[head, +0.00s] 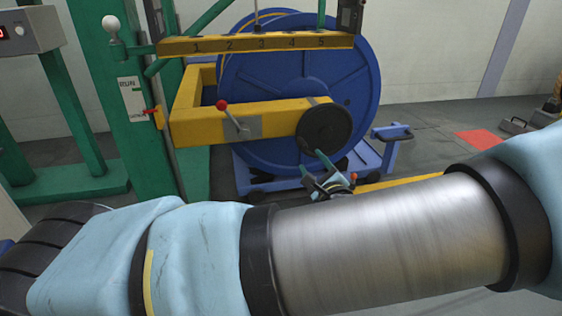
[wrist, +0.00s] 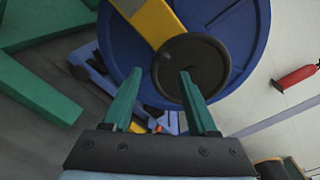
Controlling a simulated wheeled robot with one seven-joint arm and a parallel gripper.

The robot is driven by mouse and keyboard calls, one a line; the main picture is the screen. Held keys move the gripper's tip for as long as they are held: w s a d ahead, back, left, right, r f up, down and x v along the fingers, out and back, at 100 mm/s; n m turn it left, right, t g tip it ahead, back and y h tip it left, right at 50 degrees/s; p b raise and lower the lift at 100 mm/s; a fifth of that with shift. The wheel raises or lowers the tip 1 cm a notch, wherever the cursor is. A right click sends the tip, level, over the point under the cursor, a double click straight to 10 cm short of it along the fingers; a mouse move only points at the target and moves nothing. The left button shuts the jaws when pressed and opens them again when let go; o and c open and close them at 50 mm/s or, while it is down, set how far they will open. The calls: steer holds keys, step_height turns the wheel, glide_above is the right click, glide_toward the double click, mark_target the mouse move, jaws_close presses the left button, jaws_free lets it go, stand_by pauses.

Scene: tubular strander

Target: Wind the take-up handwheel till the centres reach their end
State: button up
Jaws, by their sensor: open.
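The black round handwheel (head: 325,125) sits at the right end of a yellow arm (head: 265,120), in front of the large blue reel (head: 345,80). In the wrist view the handwheel (wrist: 208,52) is ahead, with the yellow arm (wrist: 150,22) leading up-left from it. My gripper (head: 311,160) is at the wheel's lower edge in the head view. In the wrist view my gripper (wrist: 160,73) is open; its right green finger overlaps the wheel and its left finger lies outside the rim. The centres are hidden.
A red-knobbed lever (head: 222,104) is on the yellow arm. A yellow bar numbered 1 to 5 (head: 255,43) runs above. A blue trolley (head: 375,155) is below the reel. A red extinguisher (wrist: 296,76) lies right in the wrist view.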

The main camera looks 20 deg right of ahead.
mark_target(305, 149)
steer(key=shift+m+t, duration=0.3)
steer(key=w+b, duration=0.1)
steer(key=w, duration=0.2)
steer(key=w+b, duration=0.2)
steer(key=w, duration=0.1)
steer(key=w+d+b, duration=0.1)
steer(key=w, duration=0.2)
steer(key=shift+d+f, duration=0.1)
steer(key=shift+f, duration=0.05)
steer(key=shift+w+d+b, duration=0.1)
steer(key=shift+w+b, duration=0.25)
steer(key=shift+w, duration=0.35)
steer(key=shift+c, duration=0.2)
jaws_close()
